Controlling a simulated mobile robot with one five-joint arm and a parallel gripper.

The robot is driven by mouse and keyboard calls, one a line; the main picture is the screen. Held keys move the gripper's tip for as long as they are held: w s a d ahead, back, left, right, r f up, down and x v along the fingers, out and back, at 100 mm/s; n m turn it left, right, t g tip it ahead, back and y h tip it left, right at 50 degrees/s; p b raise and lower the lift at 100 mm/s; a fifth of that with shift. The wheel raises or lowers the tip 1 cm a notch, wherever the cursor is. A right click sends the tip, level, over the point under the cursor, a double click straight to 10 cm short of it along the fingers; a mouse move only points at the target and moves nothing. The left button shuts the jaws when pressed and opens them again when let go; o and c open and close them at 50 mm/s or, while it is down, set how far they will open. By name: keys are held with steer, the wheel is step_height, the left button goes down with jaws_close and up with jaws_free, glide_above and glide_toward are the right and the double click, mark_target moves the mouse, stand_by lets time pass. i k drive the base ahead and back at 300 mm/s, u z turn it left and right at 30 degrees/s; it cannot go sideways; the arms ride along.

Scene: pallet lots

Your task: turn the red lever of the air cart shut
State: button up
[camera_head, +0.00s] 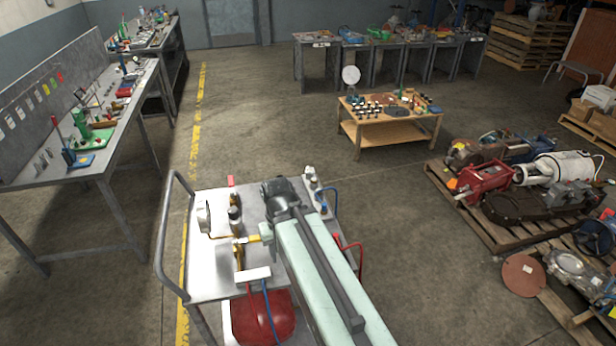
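The air cart (205,283) stands at the bottom centre, with a grey top, a tube handle at its left and a red tank below. A small upright red piece (231,181), which looks like the red lever, stands at the back of the top above brass fittings (236,213). A yellow lever (250,239) sits nearer, on a brass valve (239,257). My pale green arm reaches over the cart's right half. My gripper (266,234) seems to be at the arm's far end, right of the yellow lever; its fingers are not clear and the arm hides part of the cart top.
A round gauge (203,217), a white block (253,274) and a fitting with a blue hose (312,180) crowd the cart top. A red hose (358,247) loops at right. A wooden table (390,132), a loaded pallet (482,226) and a bench (70,165) surround open floor.

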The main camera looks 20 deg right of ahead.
mark_target(230, 178)
steer(key=z, duration=1.5)
steer(key=k, duration=1.2)
steer(key=u, duration=1.3)
steer(key=i, duration=1.7)
steer(key=z, duration=0.1)
